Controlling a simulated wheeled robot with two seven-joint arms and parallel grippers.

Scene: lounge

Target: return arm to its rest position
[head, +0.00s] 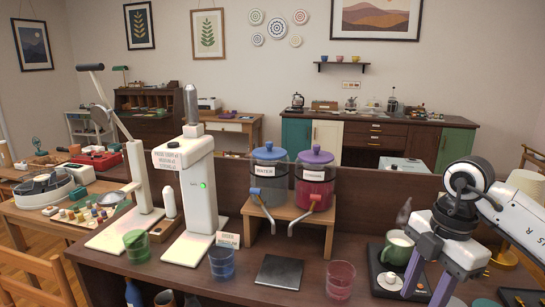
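My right arm comes in from the right edge. Its gripper (426,285) points down over the right part of the dark wooden counter (205,285). Its two purple-grey fingers are apart, with nothing visible between them. A small white object (388,282) lies beside the left finger. Whether the fingers touch the tray cannot be told. My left gripper is not in view.
A pink glass (340,280), a dark square pad (279,272), a blue glass (222,262) and a green glass (137,245) line the counter. Two dispensers, blue (269,178) and red (314,185), stand on a wooden stand. A tall white machine (200,195) stands left.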

